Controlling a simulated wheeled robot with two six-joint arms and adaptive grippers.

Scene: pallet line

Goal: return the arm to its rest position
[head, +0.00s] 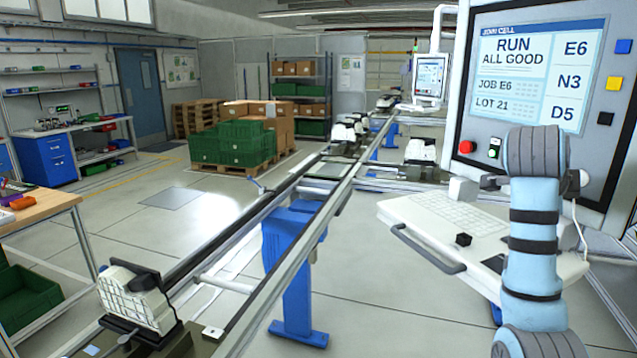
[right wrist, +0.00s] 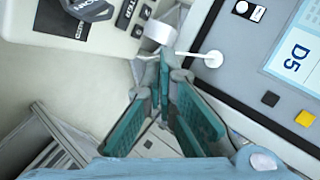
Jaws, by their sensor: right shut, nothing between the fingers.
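My right arm (head: 533,220) rises at the right of the head view, in front of the operator console (head: 462,85). Its gripper is not clearly visible there. In the right wrist view my right gripper (right wrist: 172,76) has its teal-padded fingers together with nothing between them. Its tips point toward the gap between the console panel and the keyboard shelf. My left gripper is in neither view.
A rail line (head: 262,285) with a blue support (head: 290,262) runs to the back. Open floor lies left of it.

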